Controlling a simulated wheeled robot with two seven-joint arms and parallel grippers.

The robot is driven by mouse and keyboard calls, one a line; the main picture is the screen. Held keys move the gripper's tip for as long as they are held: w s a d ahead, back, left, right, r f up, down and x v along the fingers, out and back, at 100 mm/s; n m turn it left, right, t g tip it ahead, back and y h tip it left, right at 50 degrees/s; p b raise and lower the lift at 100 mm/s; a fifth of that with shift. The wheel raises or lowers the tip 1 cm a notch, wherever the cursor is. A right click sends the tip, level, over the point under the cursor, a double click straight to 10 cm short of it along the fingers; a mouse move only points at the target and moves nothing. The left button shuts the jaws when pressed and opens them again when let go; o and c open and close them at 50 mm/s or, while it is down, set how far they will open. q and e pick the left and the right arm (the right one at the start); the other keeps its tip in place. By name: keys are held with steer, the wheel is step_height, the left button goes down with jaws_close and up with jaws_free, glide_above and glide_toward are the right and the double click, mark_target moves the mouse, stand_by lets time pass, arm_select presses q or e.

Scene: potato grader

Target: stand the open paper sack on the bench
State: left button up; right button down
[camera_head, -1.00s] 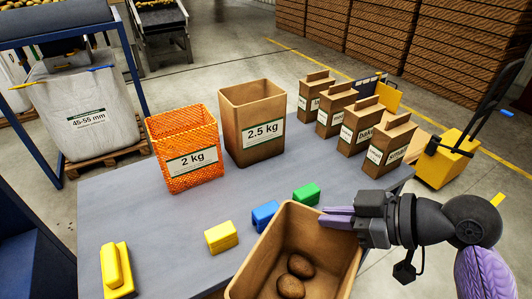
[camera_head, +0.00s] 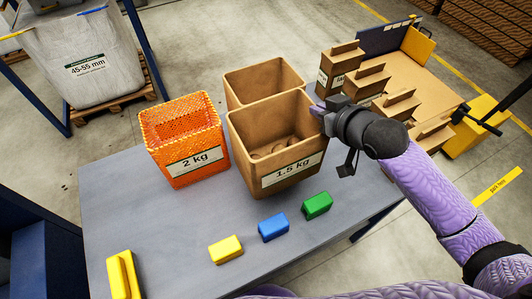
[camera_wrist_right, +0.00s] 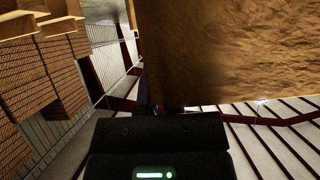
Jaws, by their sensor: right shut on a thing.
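An open brown paper sack labelled 1.5 kg (camera_head: 292,174) is upright over the back part of the bench (camera_head: 160,235), with a few potatoes (camera_head: 266,150) visible inside. My right gripper (camera_head: 319,112) is shut on the sack's right rim. In the right wrist view the sack (camera_wrist_right: 235,50) fills the upper right as a brown wall, close against the gripper (camera_wrist_right: 166,108). I cannot tell whether the sack's bottom touches the bench. My left gripper is not in view.
Another open brown sack (camera_head: 262,76) stands behind, partly hidden. An orange mesh 2 kg bag (camera_head: 180,125) stands left. Yellow (camera_head: 226,250), blue (camera_head: 273,228) and green (camera_head: 317,206) blocks lie in front, with a yellow-handled item (camera_head: 122,275). Small paper bags (camera_head: 340,66) stand right.

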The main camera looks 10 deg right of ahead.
step_height(320, 180, down, 10)
steer(key=b, duration=0.3)
steer(key=shift+f+b, duration=0.2)
steer(key=shift+b, duration=0.2)
steer(key=c, duration=0.8)
jaws_free()
steer(key=shift+r, duration=0.2)
steer(key=p+v, duration=0.4)
steer(key=v, duration=0.8)
steer(key=shift+s+f, duration=0.1)
steer(key=shift+f, duration=0.05)
